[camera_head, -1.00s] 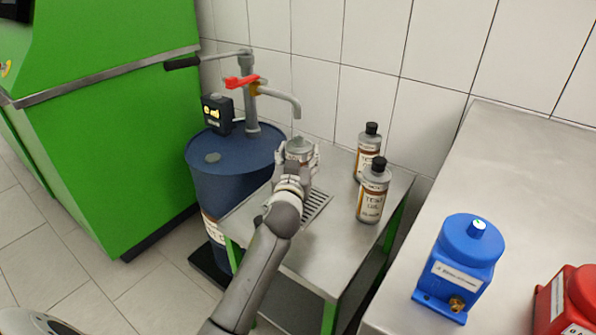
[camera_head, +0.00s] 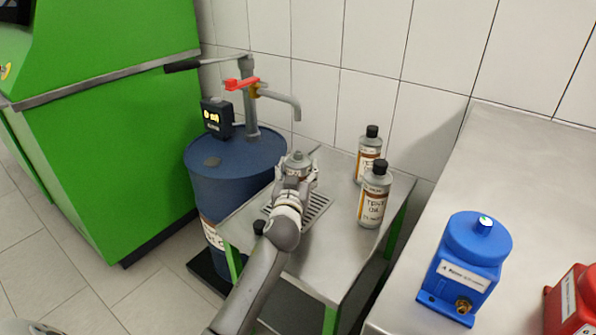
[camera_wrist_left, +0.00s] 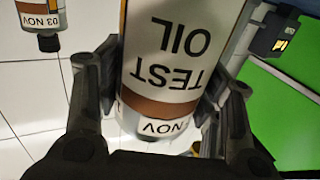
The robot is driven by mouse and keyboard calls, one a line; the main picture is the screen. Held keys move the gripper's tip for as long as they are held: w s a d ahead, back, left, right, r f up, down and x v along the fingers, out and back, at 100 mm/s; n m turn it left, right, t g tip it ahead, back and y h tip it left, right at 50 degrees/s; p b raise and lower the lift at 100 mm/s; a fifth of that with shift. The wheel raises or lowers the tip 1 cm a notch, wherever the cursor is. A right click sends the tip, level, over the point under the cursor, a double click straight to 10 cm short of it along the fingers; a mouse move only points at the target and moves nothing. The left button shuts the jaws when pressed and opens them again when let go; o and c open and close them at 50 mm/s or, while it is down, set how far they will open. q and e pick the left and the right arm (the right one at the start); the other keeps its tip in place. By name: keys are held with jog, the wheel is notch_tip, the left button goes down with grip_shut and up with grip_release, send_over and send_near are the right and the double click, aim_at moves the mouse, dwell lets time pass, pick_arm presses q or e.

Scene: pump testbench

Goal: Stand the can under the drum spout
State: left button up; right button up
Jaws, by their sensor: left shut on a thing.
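My left gripper (camera_head: 296,182) is shut on the can (camera_head: 299,163), a small container with a grey top. In the left wrist view the can (camera_wrist_left: 170,60) fills the space between the fingers; its white label with a brown band reads TEST OIL upside down. In the head view the can is upright, below the tip of the drum spout (camera_head: 290,103), with a gap between them. It is over or on the slotted grate (camera_head: 318,205); the gripper hides its base, so I cannot tell whether it touches. My right gripper is out of view.
The blue drum (camera_head: 232,168) with its pump stands left of the steel table (camera_head: 335,250). Two oil bottles, front (camera_head: 374,195) and rear (camera_head: 368,148), stand right of the can. A blue pump unit (camera_head: 466,262) is on the right bench (camera_head: 530,165).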

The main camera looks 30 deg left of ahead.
pick_arm(q)
jog(key=o, duration=0.7)
jog(key=shift+f, duration=0.15)
jog(key=o, duration=0.5)
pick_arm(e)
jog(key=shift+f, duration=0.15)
pick_arm(q)
jog(key=shift+r, duration=0.3)
jog(key=p+v, duration=0.1)
jog(key=v, duration=1.1)
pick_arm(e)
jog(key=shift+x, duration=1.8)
pick_arm(q)
jog(key=shift+f, duration=0.15)
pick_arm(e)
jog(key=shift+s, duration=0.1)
